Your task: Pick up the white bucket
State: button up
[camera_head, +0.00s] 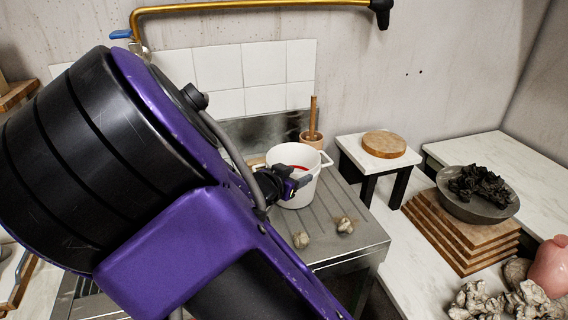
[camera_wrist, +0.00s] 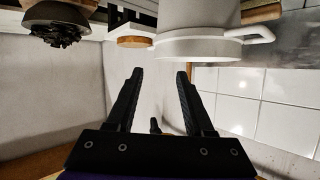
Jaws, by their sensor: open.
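The white bucket (camera_head: 304,197) stands upright on the grooved metal drainboard, with side handles near its rim. It also shows at the top of the wrist view (camera_wrist: 195,42), with one white handle sticking out to the right. My gripper (camera_head: 300,184) overlaps the bucket's front and left side in the head view; whether it touches cannot be told. In the wrist view my gripper (camera_wrist: 160,74) has its two dark fingers apart, with nothing between them. The bucket lies beyond the fingertips, slightly right. My arm hides part of the bucket's left side.
A small pot with a wooden stick (camera_head: 312,138) stands behind the bucket. Two small pale lumps (camera_head: 301,239) lie on the drainboard (camera_head: 355,243) in front. A low white table (camera_head: 354,148) with a round board stands to the right. Stacked boards hold a dark bowl (camera_head: 470,208).

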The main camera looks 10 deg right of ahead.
aim_at(315, 179)
jog(key=b+x, duration=0.4)
jog(key=x, duration=0.9)
grip_shut()
dwell(1.1)
